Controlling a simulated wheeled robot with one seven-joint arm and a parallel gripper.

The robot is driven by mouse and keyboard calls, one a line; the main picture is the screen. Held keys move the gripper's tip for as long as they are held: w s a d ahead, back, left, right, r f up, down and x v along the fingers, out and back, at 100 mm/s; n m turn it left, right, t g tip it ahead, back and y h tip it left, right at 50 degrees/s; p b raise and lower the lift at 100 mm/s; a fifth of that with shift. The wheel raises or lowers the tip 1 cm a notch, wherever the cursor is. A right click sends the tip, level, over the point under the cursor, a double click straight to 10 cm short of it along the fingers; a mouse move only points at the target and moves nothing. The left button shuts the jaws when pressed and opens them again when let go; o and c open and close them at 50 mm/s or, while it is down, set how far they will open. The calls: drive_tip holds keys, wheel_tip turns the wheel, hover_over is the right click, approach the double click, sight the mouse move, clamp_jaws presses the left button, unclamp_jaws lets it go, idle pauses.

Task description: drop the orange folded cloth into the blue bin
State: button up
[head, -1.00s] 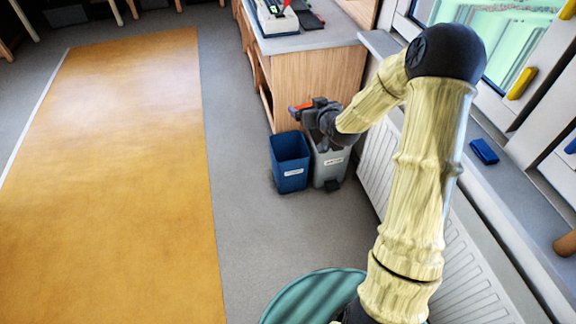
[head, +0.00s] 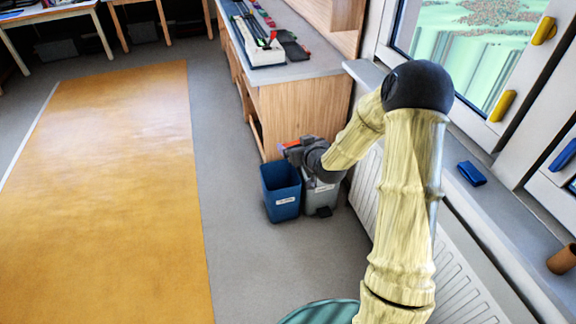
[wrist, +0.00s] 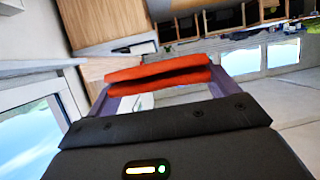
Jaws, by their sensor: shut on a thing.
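The orange folded cloth (wrist: 158,68) is held between the fingers of my gripper (wrist: 160,88) in the wrist view. In the head view a small orange part of the cloth (head: 288,146) shows at the tip of my gripper (head: 293,149). The blue bin (head: 281,193) stands on the floor by the end of the wooden cabinet, open at the top. My gripper appears above the bins, near the blue bin's back right rim; its exact height over the rim is hard to tell. The inside of the blue bin is partly visible.
A grey bin (head: 321,198) stands touching or close to the blue bin's right, partly hidden by my arm. The wooden cabinet (head: 300,108) is behind them and a radiator (head: 445,265) is to the right. Grey floor and an orange mat (head: 110,190) lie free to the left.

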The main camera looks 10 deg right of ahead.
drive_tip(key=s+f+m+h, duration=0.2)
drive_tip(key=s+f+h, duration=0.1)
drive_tip(key=s+f, duration=0.8)
wheel_tip(320, 180, down, 6)
drive_tip(key=shift+d+r+m, duration=0.2)
drive_tip(key=shift+r+m, duration=0.05)
drive_tip(key=shift+m, duration=0.05)
